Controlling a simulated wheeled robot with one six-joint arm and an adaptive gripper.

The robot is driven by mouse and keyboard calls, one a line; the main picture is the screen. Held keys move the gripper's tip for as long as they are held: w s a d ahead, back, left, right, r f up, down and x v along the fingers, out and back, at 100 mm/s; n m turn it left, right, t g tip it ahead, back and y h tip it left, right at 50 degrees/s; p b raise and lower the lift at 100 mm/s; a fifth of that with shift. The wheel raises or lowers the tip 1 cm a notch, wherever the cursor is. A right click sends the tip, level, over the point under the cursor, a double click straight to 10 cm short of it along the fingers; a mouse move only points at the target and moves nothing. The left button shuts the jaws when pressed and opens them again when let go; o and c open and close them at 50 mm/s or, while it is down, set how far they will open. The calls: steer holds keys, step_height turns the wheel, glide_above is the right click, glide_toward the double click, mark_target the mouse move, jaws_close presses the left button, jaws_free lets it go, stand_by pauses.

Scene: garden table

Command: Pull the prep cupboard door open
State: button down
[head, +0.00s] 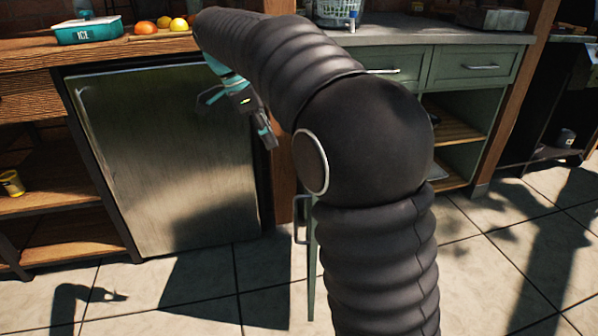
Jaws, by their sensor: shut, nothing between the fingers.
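The green prep cupboard stands right of the centre, partly behind my arm. Its door (312,265) shows nearly edge-on, swung well out from the front, with a grey bar handle (299,220) on its left face. The cupboard's open inside, with wooden shelves (452,130), shows right of my arm. The door's hinge side is hidden behind my arm. My gripper (267,137) is shut and empty, above and left of the handle and apart from it, in front of the wooden post beside the steel fridge.
A steel fridge door (170,160) is left of the gripper. A teal ice box (88,31) and fruit (146,28) sit on the wooden counter. Two closed green drawers (474,64) are above the cupboard opening. A yellow tin (12,183) is on the left shelf. The tiled floor in front is clear.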

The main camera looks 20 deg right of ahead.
steer(key=s+d+f+m+b, duration=0.1)
steer(key=d+f+b, duration=0.1)
steer(key=d+f, duration=0.5)
steer(key=shift+f, duration=1.25)
